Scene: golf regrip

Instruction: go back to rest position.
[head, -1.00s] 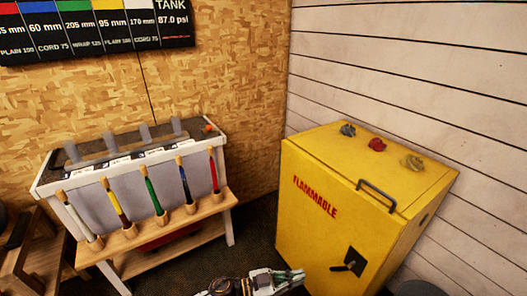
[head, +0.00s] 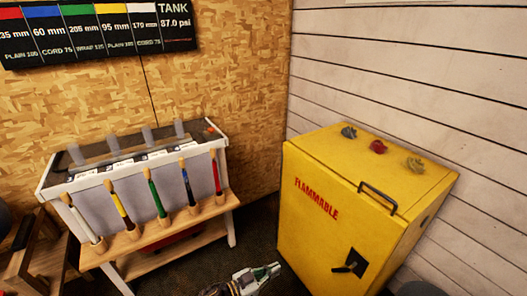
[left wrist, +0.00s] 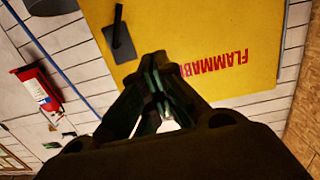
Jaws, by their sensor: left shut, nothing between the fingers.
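My left gripper (head: 272,269) shows at the bottom middle of the head view, in front of the yellow cabinet and apart from it. Its fingers are together and hold nothing. In the left wrist view the closed fingers (left wrist: 155,65) point toward the yellow cabinet door (left wrist: 220,40), seen at a steep tilt. My right gripper is not in the head view.
The yellow FLAMMABLE cabinet (head: 325,235) stands at the right, with blue, red and tan lumps on top. A rack (head: 85,178) with several coloured clubs in wooden cups stands at the left. Dark floor lies between them. A red extinguisher (left wrist: 38,88) shows in the left wrist view.

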